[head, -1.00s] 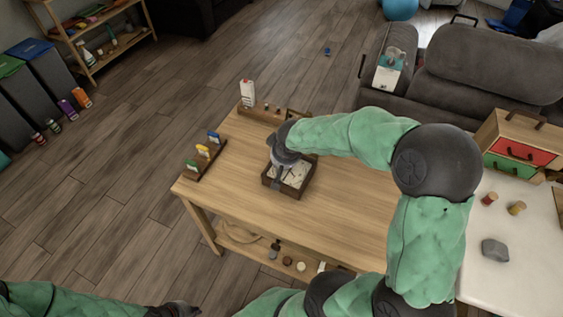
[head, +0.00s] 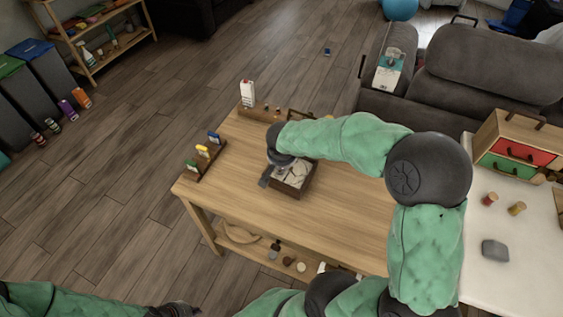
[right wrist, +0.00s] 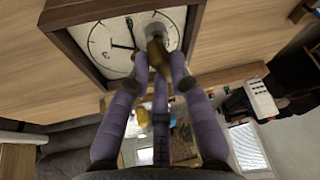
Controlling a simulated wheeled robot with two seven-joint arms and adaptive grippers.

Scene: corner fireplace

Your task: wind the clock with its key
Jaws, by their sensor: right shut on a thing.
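The clock is a dark brown box with a white dial; it rests face up on the wooden table (head: 340,205) in the head view. Its dial (head: 297,172) shows beside my right gripper (head: 276,163). In the right wrist view the clock (right wrist: 110,45) has black marks and hands. There, the purple fingers of my right gripper (right wrist: 160,68) are closed around a brownish key (right wrist: 156,47) standing at the dial. The key's far end is hidden. My left gripper (head: 178,310) is at the bottom edge of the head view, dark and partly cut off, away from the table.
A rack with small coloured cards (head: 203,155) stands at the table's left edge. A white bottle (head: 247,93) stands at the back. A white side table (head: 510,250) with small items and a drawer box (head: 517,150) is at right. A grey sofa (head: 480,75) stands behind.

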